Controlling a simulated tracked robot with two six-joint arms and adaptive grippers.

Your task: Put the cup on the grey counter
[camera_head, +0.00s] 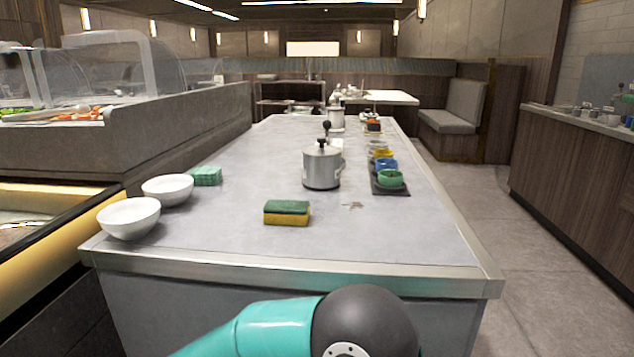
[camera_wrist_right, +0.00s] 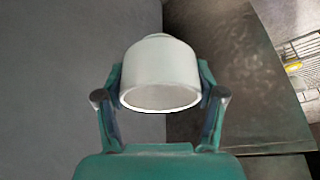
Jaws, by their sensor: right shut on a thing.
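The grey counter (camera_head: 240,160) runs away from me down the middle of the head view. The white cup (camera_wrist_right: 161,72) shows in the right wrist view, with its open rim facing the camera. My right gripper (camera_wrist_right: 160,90) is shut on the cup, with one finger on each side of it. The right gripper and the cup do not show in the head view, so their place over or beside the counter cannot be told there. My left gripper is not in view.
Two white bowls (camera_head: 130,217) stand at the counter's left, with a green stack (camera_head: 205,176) behind. A yellow-green sponge (camera_head: 287,212), a metal pot (camera_head: 322,167) and a dark tray (camera_head: 392,189) with colored cups stand further in. The front right of the counter is bare.

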